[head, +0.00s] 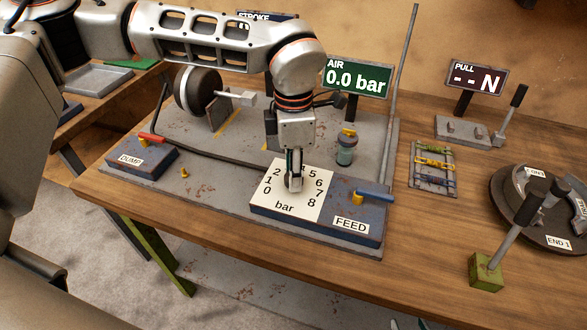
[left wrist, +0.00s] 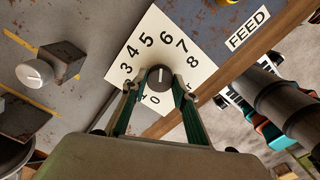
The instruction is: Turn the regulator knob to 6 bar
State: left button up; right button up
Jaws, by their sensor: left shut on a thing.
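The regulator knob (left wrist: 159,78) is a small dark round knob with a pale line on top, at the middle of a white dial plate (head: 312,191) marked 0 to 8 and "bar". In the left wrist view the line points roughly up the picture, near the 6; its exact reading is hard to tell. My left gripper (head: 293,186) points down over the dial and is shut on the knob, its fingers on either side. It hides most of the knob in the head view. The green AIR display (head: 357,77) reads 0.0 bar. My right gripper is not in view.
The FEED valve's blue lever (head: 374,195) is just right of the dial. The DUMP box (head: 142,160) with a red lever is at the left. A small bottle-like part (head: 346,150) stands behind the dial. The PULL display (head: 475,77) shows dashes.

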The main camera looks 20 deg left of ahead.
pick_arm(q)
jog(key=shift+r+m, duration=0.1)
jog(key=shift+m, duration=0.4)
jog(key=o, duration=1.1)
notch_tip(320, 180, up, 12)
dwell(0.5)
